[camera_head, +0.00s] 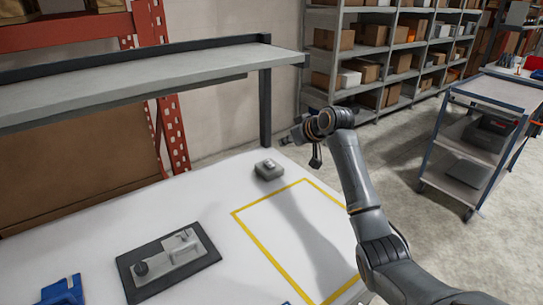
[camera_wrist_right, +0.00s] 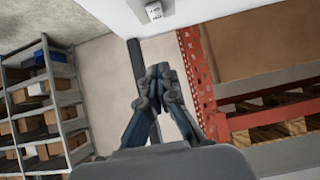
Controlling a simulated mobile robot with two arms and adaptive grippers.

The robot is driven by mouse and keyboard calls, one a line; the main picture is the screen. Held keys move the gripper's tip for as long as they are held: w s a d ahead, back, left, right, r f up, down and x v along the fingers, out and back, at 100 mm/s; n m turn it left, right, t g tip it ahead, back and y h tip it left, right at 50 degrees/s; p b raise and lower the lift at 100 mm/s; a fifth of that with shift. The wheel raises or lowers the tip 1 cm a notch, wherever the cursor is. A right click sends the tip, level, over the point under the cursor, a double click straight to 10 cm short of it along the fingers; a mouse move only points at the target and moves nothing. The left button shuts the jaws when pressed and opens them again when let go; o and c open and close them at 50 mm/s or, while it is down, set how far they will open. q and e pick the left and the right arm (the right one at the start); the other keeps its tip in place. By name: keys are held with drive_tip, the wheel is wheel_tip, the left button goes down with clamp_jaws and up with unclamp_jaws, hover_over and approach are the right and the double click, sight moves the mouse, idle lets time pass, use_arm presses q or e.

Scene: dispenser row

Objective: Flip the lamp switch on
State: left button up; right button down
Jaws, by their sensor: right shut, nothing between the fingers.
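The lamp switch is likely the small grey box (camera_head: 268,170) with a raised nub on top, on the white table near its back edge. In the right wrist view a small grey box with a label (camera_wrist_right: 153,12) shows at the top edge, beyond the fingertips; its lettering is too small to read. My right gripper (camera_head: 288,138) is above and behind the box in the head view, apart from it. Its fingers (camera_wrist_right: 158,72) are shut together with nothing between them. The switch's lever position is too small to tell. My left gripper is not in view.
A yellow-outlined area (camera_head: 262,240) on the table is empty. A dark plate with a grey fixture (camera_head: 170,262) and a blue object (camera_head: 62,292) are at left. A raised grey shelf (camera_head: 130,75) spans the back, with a post (camera_head: 265,108) near my right gripper.

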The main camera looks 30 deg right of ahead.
sight(271, 163)
drive_tip(key=p+x, duration=0.1)
drive_tip(key=x, duration=0.7)
drive_tip(key=shift+r, duration=0.1)
drive_tip(key=f, duration=0.3)
drive_tip(key=shift+w+a+f+p, duration=0.1)
drive_tip(key=shift+w+p, duration=0.2)
drive_tip(key=shift+w, duration=0.1)
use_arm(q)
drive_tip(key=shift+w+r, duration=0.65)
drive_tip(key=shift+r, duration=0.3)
use_arm(e)
drive_tip(key=shift+f, duration=0.6)
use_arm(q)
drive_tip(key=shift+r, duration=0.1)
use_arm(e)
drive_tip(key=shift+w+f+g+p, duration=0.1)
drive_tip(key=shift+w+g+p, duration=0.05)
drive_tip(key=shift+g+p, duration=0.3)
drive_tip(key=shift+w+f, duration=0.1)
drive_tip(key=shift+f, duration=0.2)
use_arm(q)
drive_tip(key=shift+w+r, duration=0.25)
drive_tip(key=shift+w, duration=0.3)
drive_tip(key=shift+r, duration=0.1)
